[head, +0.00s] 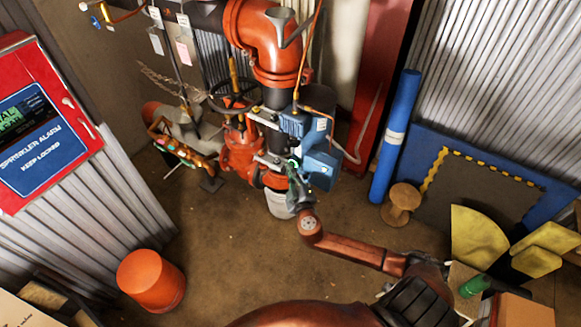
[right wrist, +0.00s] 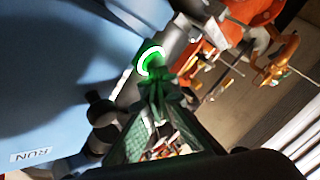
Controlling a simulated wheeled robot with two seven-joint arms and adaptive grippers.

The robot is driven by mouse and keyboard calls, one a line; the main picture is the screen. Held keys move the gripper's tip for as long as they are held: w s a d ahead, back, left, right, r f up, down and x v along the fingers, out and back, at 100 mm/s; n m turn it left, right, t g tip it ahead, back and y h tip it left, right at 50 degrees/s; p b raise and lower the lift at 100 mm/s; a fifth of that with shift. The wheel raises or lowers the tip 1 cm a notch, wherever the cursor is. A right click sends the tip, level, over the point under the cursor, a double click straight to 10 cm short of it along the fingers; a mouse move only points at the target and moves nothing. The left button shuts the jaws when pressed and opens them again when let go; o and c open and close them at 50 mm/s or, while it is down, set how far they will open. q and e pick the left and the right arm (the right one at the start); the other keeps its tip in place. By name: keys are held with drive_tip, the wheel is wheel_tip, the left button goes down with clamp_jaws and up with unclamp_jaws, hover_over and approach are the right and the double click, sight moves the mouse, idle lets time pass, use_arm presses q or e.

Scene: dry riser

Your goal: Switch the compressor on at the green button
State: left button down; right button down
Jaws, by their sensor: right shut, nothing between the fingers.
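The blue compressor (head: 321,165) is mounted by the red pipework in the middle of the head view. The green button (right wrist: 151,59) shows as a bright lit ring with a green glow. My right gripper (head: 296,183) is shut and empty, close to the compressor's front. In the right wrist view its fingertips (right wrist: 158,88) overlap the lower edge of the ring; I cannot tell whether they touch it. My left gripper is not in view.
A red valve with a handwheel (head: 238,150) stands left of the compressor, and a white bucket (head: 279,204) below it. A blue roll (head: 396,135) leans at the right. An orange bucket (head: 151,281) stands at lower left. The floor between is clear.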

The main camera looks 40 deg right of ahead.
drive_tip(key=s+a, duration=0.2)
drive_tip(key=a, duration=0.3)
drive_tip(key=shift+s+a, duration=0.2)
drive_tip(key=shift+a, duration=0.1)
idle(0.6)
drive_tip(key=s+d+f+g+y, duration=0.1)
drive_tip(key=s+d+f+g, duration=0.15)
drive_tip(key=f, duration=0.85)
drive_tip(key=s+d+f+g, duration=0.2)
drive_tip(key=s+f, duration=0.2)
drive_tip(key=f, duration=0.6)
drive_tip(key=s+d+f+g+y, duration=0.1)
drive_tip(key=s+d+f+g, duration=0.15)
drive_tip(key=f, duration=0.85)
drive_tip(key=s+f+m+g+y, duration=0.15)
drive_tip(key=s+f+g, duration=0.25)
drive_tip(key=s+f, duration=1.35)
drive_tip(key=s+a+f+g+y, duration=0.1)
drive_tip(key=s+a+f, duration=0.2)
drive_tip(key=s, duration=0.7)
drive_tip(key=s+a+f+m+g, duration=0.1)
drive_tip(key=s+f, duration=0.4)
drive_tip(key=s, duration=0.5)
drive_tip(key=s+a+f+m+g+y, duration=0.1)
drive_tip(key=s+a+f, duration=0.3)
drive_tip(key=s, duration=0.7)
drive_tip(key=shift+a+f+g+y, duration=0.2)
drive_tip(key=shift+a+g+y, duration=0.2)
drive_tip(key=shift+g, duration=0.3)
